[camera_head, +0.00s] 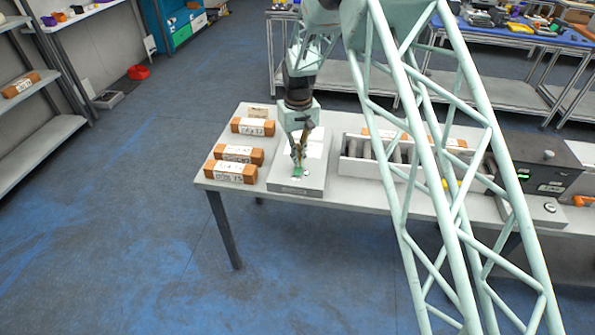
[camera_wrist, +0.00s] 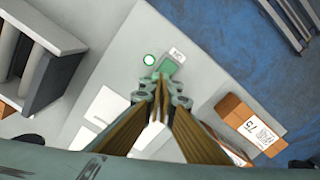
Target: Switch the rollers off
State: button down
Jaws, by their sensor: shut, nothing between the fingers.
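My gripper (camera_head: 298,170) is shut and empty, pointing down over the near part of a pale flat box (camera_head: 297,184) on the table. In the wrist view, the fingertips (camera_wrist: 161,84) are right beside a green square (camera_wrist: 169,66), partly covering it; I cannot tell whether they touch it. A round white spot with a green ring (camera_wrist: 149,60) and a small label (camera_wrist: 177,54) are next to the square. The rollers (camera_head: 383,152) lie in a white-sided frame right of the box, partly hidden by my arm; the wrist view shows them at upper left (camera_wrist: 10,52).
Several orange packages with white labels (camera_head: 237,154) lie left of the box. At right stand a dark machine with green lights (camera_head: 524,176) and a small unit with a round knob (camera_head: 549,208). The grey table's (camera_head: 250,202) front edge is close to the box.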

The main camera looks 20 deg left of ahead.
jog(key=shift+f+b, duration=0.45)
jog(key=shift+f, duration=0.6)
dwell(1.3)
jog(key=shift+r, duration=0.1)
jog(key=shift+r+p, duration=1.25)
jog(key=shift+r, duration=2.2)
